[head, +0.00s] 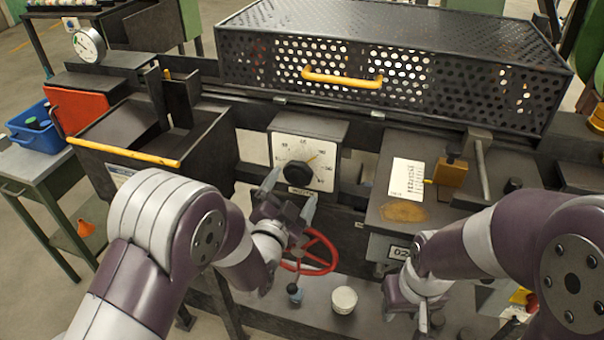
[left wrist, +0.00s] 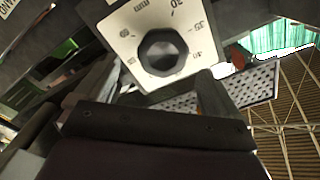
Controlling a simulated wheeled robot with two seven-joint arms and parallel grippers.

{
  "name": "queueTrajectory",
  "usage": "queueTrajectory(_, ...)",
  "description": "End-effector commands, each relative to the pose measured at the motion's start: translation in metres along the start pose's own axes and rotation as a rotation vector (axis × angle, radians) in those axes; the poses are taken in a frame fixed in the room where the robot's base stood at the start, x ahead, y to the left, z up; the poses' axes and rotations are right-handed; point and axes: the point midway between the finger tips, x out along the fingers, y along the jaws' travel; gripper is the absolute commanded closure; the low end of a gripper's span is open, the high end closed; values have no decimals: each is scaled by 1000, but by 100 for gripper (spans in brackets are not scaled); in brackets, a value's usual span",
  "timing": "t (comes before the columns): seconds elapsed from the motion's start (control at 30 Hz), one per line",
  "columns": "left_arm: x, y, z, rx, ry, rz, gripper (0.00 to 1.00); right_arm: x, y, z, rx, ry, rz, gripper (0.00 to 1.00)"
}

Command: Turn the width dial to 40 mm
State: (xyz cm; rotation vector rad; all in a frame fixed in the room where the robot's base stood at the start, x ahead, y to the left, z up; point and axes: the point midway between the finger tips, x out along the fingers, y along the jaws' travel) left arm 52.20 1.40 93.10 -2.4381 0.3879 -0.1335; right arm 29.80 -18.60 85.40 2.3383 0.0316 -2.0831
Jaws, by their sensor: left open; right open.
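Which number is set is not clear. My left gripper (head: 290,197) is open just below and in front of the knob, its fingers pointing up towards it. I see no contact. My right gripper (head: 408,318) is open, low at the right, partly hidden by its own arm.
A red handwheel (head: 310,252) is just below the left gripper. A perforated guard (head: 400,75) with a yellow handle (head: 342,78) stands behind. A tray with a yellow bar (head: 125,152) is left of the dial. A paper card (head: 407,179) lies on the right-hand top. A pale round container (head: 344,299) stands below.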

Motion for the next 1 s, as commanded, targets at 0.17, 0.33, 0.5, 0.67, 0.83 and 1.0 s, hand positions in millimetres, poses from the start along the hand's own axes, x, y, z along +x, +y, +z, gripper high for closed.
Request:
queueTrajectory(0.17,38,0,0,-1,0,0,4,-2,0,0,0,0,0,57)
queueTrajectory(0.33,55,0,1,-1,-2,1,4,-2,0,0,0,0,0,57)
queueTrajectory(0.5,57,0,0,-1,-2,1,4,-2,0,0,0,0,0,57)
queueTrajectory(0.67,57,0,0,-2,-2,1,27,-2,0,0,0,0,0,57)
queueTrajectory(0.83,57,0,0,-2,-2,1,56,-2,0,0,0,0,0,57)
queueTrajectory(1.0,57,0,1,-15,-1,1,56,-1,0,0,0,0,0,57)
